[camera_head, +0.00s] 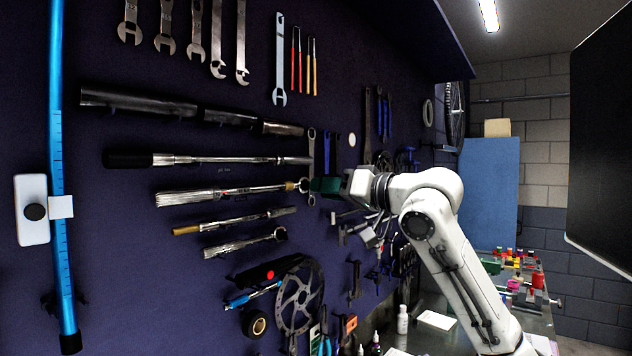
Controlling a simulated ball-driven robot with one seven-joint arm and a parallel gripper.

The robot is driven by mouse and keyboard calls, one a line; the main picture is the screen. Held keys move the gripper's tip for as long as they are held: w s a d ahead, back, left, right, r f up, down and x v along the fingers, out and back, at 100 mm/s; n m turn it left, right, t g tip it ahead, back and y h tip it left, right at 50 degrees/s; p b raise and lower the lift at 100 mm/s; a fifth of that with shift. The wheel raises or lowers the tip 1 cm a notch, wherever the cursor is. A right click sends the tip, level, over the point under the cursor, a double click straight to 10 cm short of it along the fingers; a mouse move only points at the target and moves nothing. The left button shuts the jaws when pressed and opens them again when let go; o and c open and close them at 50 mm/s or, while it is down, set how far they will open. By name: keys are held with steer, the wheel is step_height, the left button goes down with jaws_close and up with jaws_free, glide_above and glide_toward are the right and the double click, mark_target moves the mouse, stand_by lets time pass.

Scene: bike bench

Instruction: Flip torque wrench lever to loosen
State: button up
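A long torque wrench (215,160) with a black handle at its left end and a bare metal shaft hangs level on the dark purple wall board. Its right end lies just above and left of my gripper. A second metal tool (225,194) with a brass-coloured end hangs below it, and that end is close to my gripper's left side. My gripper (325,185) is dark green at the tip and points left along the board. I cannot tell whether it touches either tool. Its fingers are too small and dark to tell open from shut. I cannot make out the lever.
Several spanners (195,35) hang above, and a black tube (190,108) runs over the torque wrench. A workbench (545,325) stands at the right with a white bottle (402,319) and coloured small parts. A blue panel (490,190) stands behind.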

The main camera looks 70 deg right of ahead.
mark_target(307, 186)
steer(key=shift+p+x, duration=0.35)
steer(key=shift+x, duration=1.1)
jaws_close()
